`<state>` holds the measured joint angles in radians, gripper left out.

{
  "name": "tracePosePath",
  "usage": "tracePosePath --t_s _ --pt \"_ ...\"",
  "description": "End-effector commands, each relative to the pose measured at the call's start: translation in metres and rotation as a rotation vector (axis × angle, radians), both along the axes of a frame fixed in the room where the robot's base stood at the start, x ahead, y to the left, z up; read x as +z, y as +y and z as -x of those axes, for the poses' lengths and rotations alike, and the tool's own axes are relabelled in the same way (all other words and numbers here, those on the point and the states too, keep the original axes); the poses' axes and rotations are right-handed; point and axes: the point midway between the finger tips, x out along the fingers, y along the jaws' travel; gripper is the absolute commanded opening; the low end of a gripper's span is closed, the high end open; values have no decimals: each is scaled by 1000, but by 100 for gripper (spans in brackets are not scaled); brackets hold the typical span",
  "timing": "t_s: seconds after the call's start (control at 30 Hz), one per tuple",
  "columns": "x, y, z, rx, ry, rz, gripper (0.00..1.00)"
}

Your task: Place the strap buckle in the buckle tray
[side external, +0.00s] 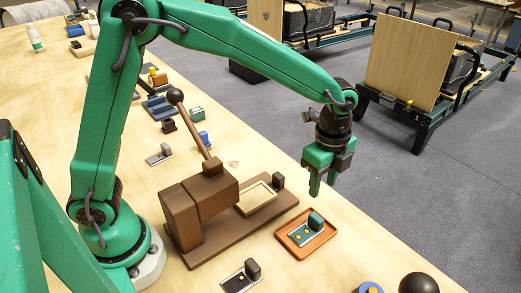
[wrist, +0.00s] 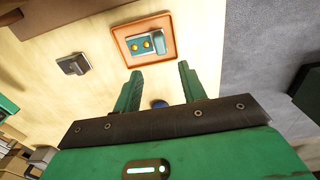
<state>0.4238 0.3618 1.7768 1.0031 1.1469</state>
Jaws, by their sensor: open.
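The orange-brown buckle tray (side external: 284,239) lies on the table near its right edge; it also shows at the top of the wrist view (wrist: 116,36). A buckle-like piece, a grey-blue plate with yellow dots and a dark green block (side external: 315,221), lies inside the tray; in the wrist view it (wrist: 146,44) sits within the rim. I take it to be the strap buckle. My gripper (side external: 320,192) is open and empty, above the table beyond the tray and apart from it. In the wrist view my gripper's fingers (wrist: 160,72) are spread with bare table between them.
A similar dark piece (side external: 241,278) lies left of the tray, also in the wrist view (wrist: 73,63). A brown lever press (side external: 205,200) stands beside the tray. A dark ball (side external: 418,283) and blue disc (side external: 370,287) are at the front. Several small parts lie farther back.

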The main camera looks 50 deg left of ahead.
Motion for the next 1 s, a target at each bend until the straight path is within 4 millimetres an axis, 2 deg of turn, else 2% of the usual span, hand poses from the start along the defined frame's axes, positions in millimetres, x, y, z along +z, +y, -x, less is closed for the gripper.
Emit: tracePosePath --t_s 0.4,0.57,0.77,1.0 --pt "0 0 0 3 -1 0 41" --pt "8 7 2 41 -13 6 41" --pt "32 30 13 182 -54 27 41" --pt "70 71 39 453 -128 74 41"
